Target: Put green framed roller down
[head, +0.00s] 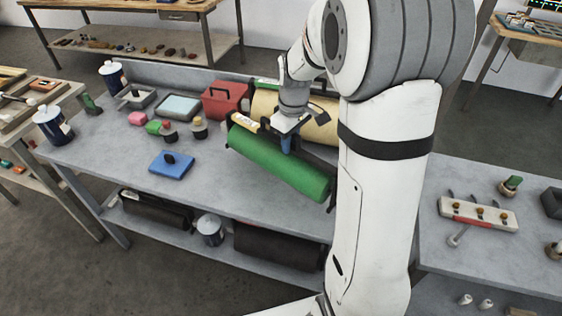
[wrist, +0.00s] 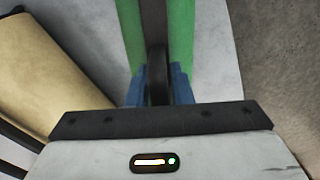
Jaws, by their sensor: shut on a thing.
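The green framed roller (head: 280,162) is a long green cylinder in a dark frame, over the right part of the grey workbench (head: 225,218) in the head view. My gripper (head: 287,146) is above its middle, with blue fingers shut on the dark frame bar. In the wrist view, the roller (wrist: 181,40) runs away from the blue fingers (wrist: 158,88), green on both sides of the dark bar. I cannot tell whether the roller touches the bench top. My arm hides part of the bench to its right.
A cream roller (head: 318,125) lies just behind the green one. Dark rollers (head: 278,247) and a can (head: 210,229) are on the lower shelf. The front middle of the bench top is clear.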

